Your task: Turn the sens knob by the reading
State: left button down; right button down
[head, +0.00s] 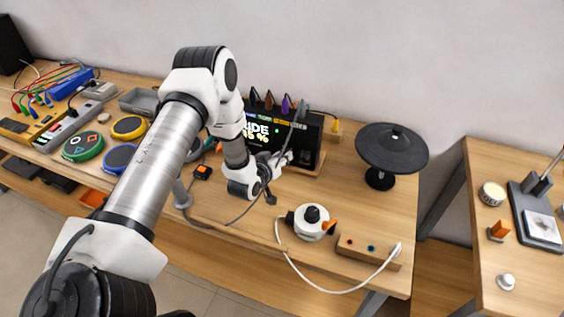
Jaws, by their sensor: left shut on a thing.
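A black display box (312,140) stands at the back of the table, with a lit screen (258,133) on its front. My right gripper is not in view.
A black round disc on a stand (392,148) is at the right. A white round device (311,222) and a wooden block (368,252) with a white cable lie in front. Coloured round pads (83,147) and cables crowd the left. A second table (510,262) stands at far right.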

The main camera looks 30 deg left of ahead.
pick_arm(q)
jog(key=n+b, duration=0.1)
jog(key=b, duration=0.1)
jog(key=n+h+b, duration=0.1)
jog(key=b, duration=0.1)
jog(key=shift+a+f+n+t+b, duration=0.15)
jog(key=shift+f+n+t+b, duration=0.15)
jog(key=shift+t, duration=0.1)
jog(key=shift+r+n+h+b, duration=0.15)
jog(key=shift+n+h+b, duration=0.4)
jog(key=shift+b, duration=0.25)
jog(key=shift+r+t, duration=0.1)
jog(key=shift+t, duration=0.2)
jog(key=c, duration=0.9)
grip_release()
jog(key=shift+w, duration=0.1)
